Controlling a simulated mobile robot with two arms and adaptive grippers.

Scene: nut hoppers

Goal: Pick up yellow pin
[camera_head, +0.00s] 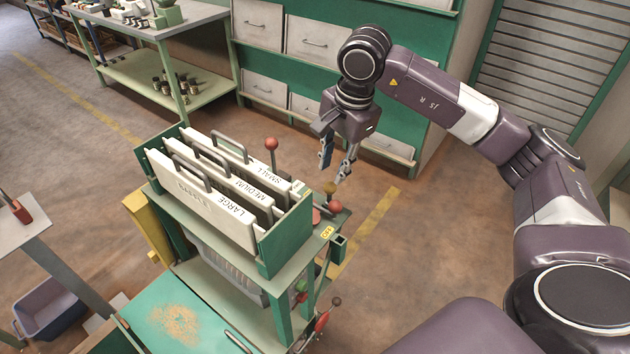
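A small yellow-brown knob (330,188), which looks like the yellow pin, stands at the right edge of the green hopper stand. My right gripper (334,170) points down just above it, fingers apart and nothing seen between them. I cannot tell whether the fingertips touch the knob. The lower part of the pin is hidden or too small to make out. My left gripper is not in view.
Hopper panels labelled LARGE (212,205), MEDIUM and SMALL stand upright in the green stand (284,232). A red-ball lever (271,144) rises behind them, close left of my gripper. More red knobs (336,206) sit beside the pin. Floor to the right is clear.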

